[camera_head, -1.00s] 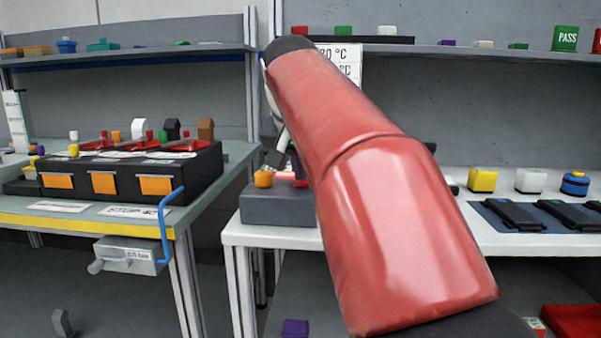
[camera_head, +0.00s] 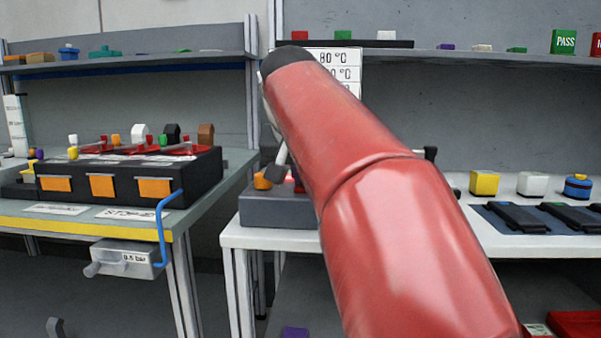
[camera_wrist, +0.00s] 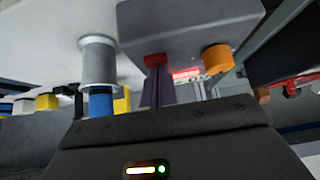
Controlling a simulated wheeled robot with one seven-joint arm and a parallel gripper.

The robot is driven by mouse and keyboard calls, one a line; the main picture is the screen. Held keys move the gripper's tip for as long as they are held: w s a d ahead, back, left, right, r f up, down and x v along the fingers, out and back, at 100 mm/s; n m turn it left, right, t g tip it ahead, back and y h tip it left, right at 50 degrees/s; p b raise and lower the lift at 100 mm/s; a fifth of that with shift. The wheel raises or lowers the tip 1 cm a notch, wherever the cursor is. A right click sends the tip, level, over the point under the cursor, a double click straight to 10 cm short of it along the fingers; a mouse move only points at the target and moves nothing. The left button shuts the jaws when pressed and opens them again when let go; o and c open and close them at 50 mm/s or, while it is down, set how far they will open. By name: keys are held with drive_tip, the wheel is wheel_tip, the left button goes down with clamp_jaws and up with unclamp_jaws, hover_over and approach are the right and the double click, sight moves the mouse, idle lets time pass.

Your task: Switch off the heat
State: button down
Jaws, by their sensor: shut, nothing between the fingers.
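A grey box (camera_head: 275,212) sits at the left end of the white table. It has an orange knob (camera_head: 261,183) on its left part. In the wrist view the box (camera_wrist: 190,25) shows the orange knob (camera_wrist: 217,58), a small glowing red strip (camera_wrist: 185,73) and a red block (camera_wrist: 154,60). In the wrist view the dark fingers (camera_wrist: 157,85) overlap the area by the red block. I cannot tell whether they touch. My red arm hides the box's right side.
A white sign with temperatures (camera_head: 340,65) stands behind my arm. Yellow (camera_head: 484,183) and white (camera_head: 532,184) blocks and black trays (camera_head: 515,216) are at right.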

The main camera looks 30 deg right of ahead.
drive_tip(key=shift+w+d+r+p, duration=0.35)
drive_tip(key=shift+w+p, duration=0.1)
drive_tip(key=shift+p, duration=0.05)
drive_tip(key=shift+r, duration=0.2)
drive_tip(key=r, duration=0.1)
drive_tip(key=s+a+r+p, duration=0.1)
drive_tip(key=r, duration=0.1)
drive_tip(key=r+p, duration=0.1)
drive_tip(key=shift+s+a+r, duration=0.15)
drive_tip(key=shift+s+r, duration=0.1)
drive_tip(key=shift+r, duration=0.05)
drive_tip(key=s+a+r, duration=0.3)
drive_tip(key=s+r, duration=0.1)
drive_tip(key=s, duration=0.2)
drive_tip(key=shift+a+r, duration=0.3)
drive_tip(key=shift+a, duration=0.1)
drive_tip(key=shift+f, duration=0.1)
